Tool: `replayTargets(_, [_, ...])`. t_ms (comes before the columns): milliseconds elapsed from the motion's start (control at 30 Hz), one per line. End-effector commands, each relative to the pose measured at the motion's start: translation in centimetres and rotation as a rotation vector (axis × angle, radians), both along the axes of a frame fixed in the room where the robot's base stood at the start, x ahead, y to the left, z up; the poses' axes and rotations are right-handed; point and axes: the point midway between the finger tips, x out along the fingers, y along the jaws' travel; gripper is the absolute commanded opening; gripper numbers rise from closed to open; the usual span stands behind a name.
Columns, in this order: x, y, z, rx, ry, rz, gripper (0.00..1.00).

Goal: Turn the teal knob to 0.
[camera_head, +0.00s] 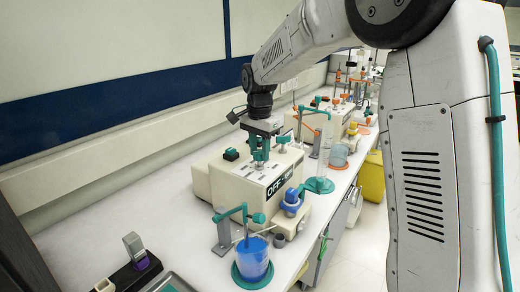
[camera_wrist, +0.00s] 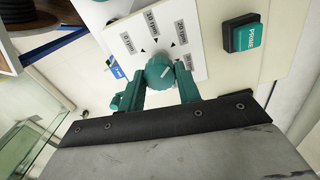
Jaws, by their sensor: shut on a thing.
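The teal knob (camera_wrist: 159,72) sits on a white dial plate (camera_wrist: 140,42) in the wrist view. A short white line shows on its face, tilted. In the head view my gripper (camera_head: 261,158) points down onto the top of a cream pump box (camera_head: 235,185); the knob is hidden there by the fingers.
A teal PRIME button (camera_wrist: 244,37) is right of the dial in the wrist view. In the head view, a blue-filled beaker (camera_head: 251,262) stands in front of the box, beside a teal-armed stand (camera_head: 223,232). A blue-capped part (camera_head: 291,202) is at the box's front. More bench equipment lies beyond.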

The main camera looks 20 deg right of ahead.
Motion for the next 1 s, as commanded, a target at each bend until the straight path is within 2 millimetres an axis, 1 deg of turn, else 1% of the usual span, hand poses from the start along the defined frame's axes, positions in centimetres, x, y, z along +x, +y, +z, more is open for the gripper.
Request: replayTargets(1000, [0.22, 0.04, 0.23, -0.002, -0.008, 0.956, 0.11])
